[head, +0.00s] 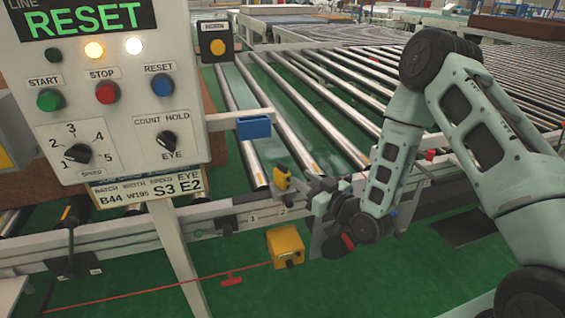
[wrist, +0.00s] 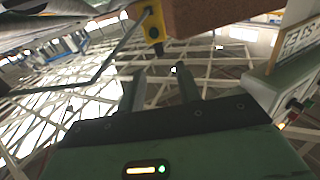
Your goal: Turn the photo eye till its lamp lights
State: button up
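The photo eye appears to be the small yellow block (head: 282,178) with a dark front, mounted at the conveyor's near rail. In the wrist view a yellow block with a black face (wrist: 154,30), apparently the same one, is beyond my fingertips, near the top. My gripper (head: 316,194) is just to the right of the block in the head view. In the wrist view my gripper's two fingers (wrist: 159,80) stand apart with nothing between them. I cannot tell whether the eye's lamp is lit.
A control panel (head: 190,103) shows RESET, with an amber and a white lamp lit. A blue block (head: 254,127) sits on an arm beside it. A yellow box (head: 286,246) with a red cord hangs below the rail (head: 200,208). Metal rollers (head: 310,110) fill the conveyor behind.

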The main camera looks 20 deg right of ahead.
aim_at(287, 168)
jog(key=p+x, duration=0.1)
jog(key=x, duration=0.8)
jog(key=shift+w+a, duration=0.15)
jog(key=shift+w, duration=0.2)
grip_shut()
